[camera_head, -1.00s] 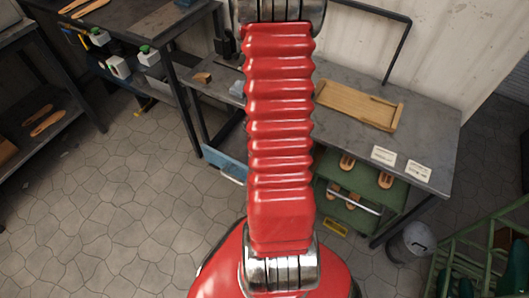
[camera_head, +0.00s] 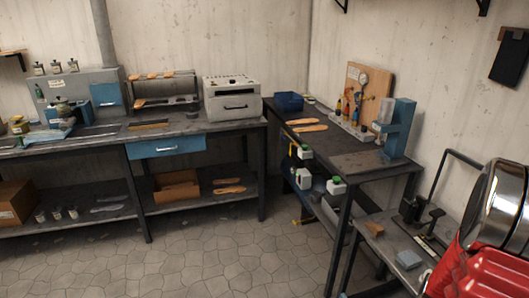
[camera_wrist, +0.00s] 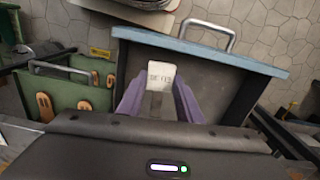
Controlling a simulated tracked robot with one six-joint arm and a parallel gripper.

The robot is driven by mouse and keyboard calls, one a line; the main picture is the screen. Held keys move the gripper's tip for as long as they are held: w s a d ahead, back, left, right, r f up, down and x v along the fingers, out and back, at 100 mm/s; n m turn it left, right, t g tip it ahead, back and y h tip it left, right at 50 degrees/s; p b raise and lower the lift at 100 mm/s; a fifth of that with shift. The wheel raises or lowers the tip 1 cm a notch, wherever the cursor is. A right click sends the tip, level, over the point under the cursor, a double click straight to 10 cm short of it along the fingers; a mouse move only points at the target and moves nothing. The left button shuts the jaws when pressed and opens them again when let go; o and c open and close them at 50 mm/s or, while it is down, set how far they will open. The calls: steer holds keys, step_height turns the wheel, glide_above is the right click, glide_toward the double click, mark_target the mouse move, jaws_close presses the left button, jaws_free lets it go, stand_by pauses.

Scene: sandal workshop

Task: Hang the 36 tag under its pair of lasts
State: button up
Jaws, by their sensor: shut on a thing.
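My gripper (camera_wrist: 159,100) shows in the wrist view, its two purple fingers shut on a small white tag (camera_wrist: 159,75). The tag has dark print that is too small to read. It is held above an open dark drawer (camera_wrist: 215,85) with a blue front edge. The head view does not show the gripper. Wooden foot-shaped pieces (camera_wrist: 45,106) sit in a green unit at the left of the wrist view. Pairs of similar flat pieces lie on the corner bench (camera_head: 306,126) and on a lower shelf (camera_head: 228,186) in the head view.
A long workbench (camera_head: 100,137) with a blue drawer (camera_head: 166,146) and a grey machine (camera_head: 232,98) stands along the back wall. A blue press (camera_head: 398,128) stands on the corner bench. A metal handle (camera_wrist: 208,31) sticks out from the drawer front. The tiled floor (camera_head: 215,255) is clear.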

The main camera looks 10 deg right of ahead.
steer(key=shift+d+r+n, duration=0.1)
steer(key=shift+r+n, duration=0.15)
steer(key=shift+n, duration=0.05)
steer(key=w+a+r+n, duration=0.4)
steer(key=w+r+n, duration=0.1)
steer(key=w, duration=0.5)
steer(key=w+a+r+n, duration=0.3)
steer(key=w+r+n, duration=0.15)
steer(key=w, duration=0.45)
steer(key=w+a+r+n, duration=0.3)
steer(key=w+a, duration=0.2)
steer(key=a, duration=0.6)
steer(key=w+a+r+n, duration=0.2)
steer(key=w+a, duration=0.4)
steer(key=a, duration=0.6)
steer(key=shift+w+a+r+n, duration=0.15)
steer(key=shift+a+r+n, duration=0.05)
steer(key=shift+r+n, duration=0.25)
